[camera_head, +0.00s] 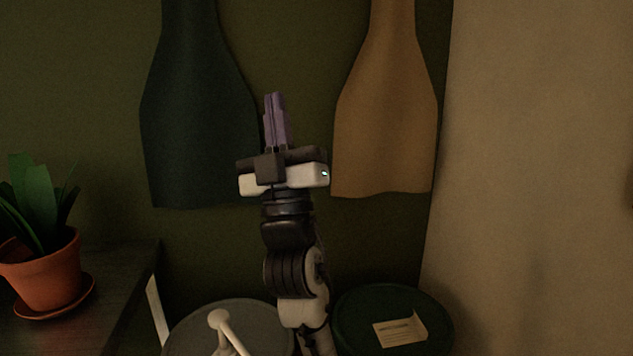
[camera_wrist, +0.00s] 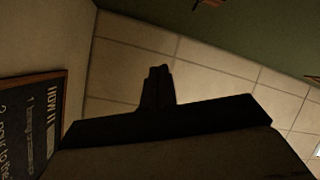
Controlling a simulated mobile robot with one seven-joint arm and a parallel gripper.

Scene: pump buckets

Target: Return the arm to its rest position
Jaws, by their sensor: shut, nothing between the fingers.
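My gripper (camera_head: 273,97) is raised in the middle of the head view, its purple fingers pointing up and closed together. Nothing is held between them. My white and black arm stands upright below it, in front of the dark green wall. In the wrist view my gripper (camera_wrist: 159,70) is a dark shape with its fingers together, against a pale tiled surface.
A grey-lidded bucket (camera_head: 255,312) with a pale pump and a dark green bucket (camera_head: 355,305) with a paper label stand below. A potted plant (camera_head: 45,275) sits on a dark table (camera_head: 125,290) at left. Two aprons hang behind, one dark (camera_head: 195,110), one tan (camera_head: 385,120). A lettered board (camera_wrist: 40,115) shows in the wrist view.

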